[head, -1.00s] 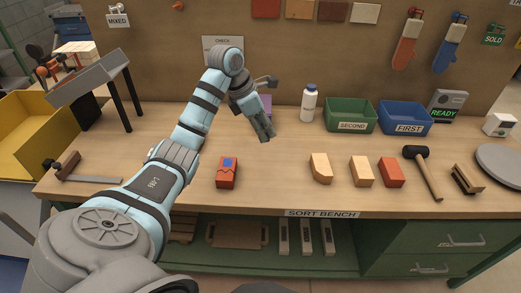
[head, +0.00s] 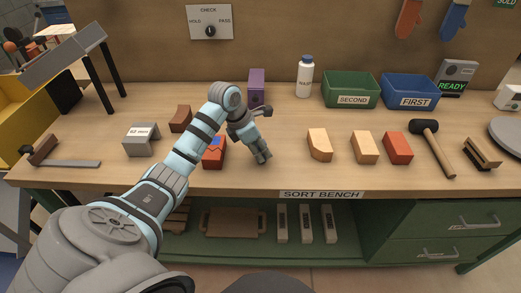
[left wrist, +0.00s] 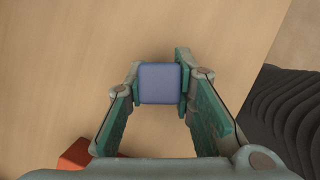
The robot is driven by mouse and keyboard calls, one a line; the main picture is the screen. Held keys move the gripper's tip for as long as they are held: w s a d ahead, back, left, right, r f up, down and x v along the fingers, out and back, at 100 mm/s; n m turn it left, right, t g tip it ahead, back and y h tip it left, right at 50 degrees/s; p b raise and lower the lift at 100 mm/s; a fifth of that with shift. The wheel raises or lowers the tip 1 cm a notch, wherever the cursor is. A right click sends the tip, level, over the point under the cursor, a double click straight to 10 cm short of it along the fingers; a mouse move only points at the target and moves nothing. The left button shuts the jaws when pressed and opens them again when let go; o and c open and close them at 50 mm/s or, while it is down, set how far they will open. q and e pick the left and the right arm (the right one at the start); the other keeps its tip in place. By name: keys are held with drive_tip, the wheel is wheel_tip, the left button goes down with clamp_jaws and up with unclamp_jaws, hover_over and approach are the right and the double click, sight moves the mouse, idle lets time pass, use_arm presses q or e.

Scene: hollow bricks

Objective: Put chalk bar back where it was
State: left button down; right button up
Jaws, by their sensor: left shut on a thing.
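My left gripper (head: 262,157) hangs over the middle of the bench, right of the red brick with a blue mark. In the left wrist view my left gripper (left wrist: 160,85) is shut on a blue square-ended block (left wrist: 160,83), which I take to be the chalk bar. The block sits between both fingertips, with bare wood around it. In the head view the fingers hide it, and I cannot tell whether it touches the bench. The red brick (head: 213,157) stands partly behind my left arm; an orange-red corner (left wrist: 75,153) shows in the wrist view. My right gripper is not in view.
Cream (head: 319,145), tan (head: 364,147) and red (head: 398,148) bricks stand right of the gripper, before a hammer (head: 433,147). A purple block (head: 257,83) and white bottle (head: 305,77) stand behind. Green (head: 350,88) and blue (head: 410,90) bins are at the back.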

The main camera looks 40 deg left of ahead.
use_arm(q)
drive_tip(key=shift+s, duration=0.1)
drive_tip(key=c, duration=1.4)
unclamp_jaws()
drive_tip(key=shift+d+f, duration=0.1)
drive_tip(key=shift+o, duration=0.2)
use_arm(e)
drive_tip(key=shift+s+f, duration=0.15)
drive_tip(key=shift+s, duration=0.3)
use_arm(q)
drive_tip(key=p+v, duration=0.1)
drive_tip(key=v, duration=1.1)
drive_tip(key=shift+r, duration=0.2)
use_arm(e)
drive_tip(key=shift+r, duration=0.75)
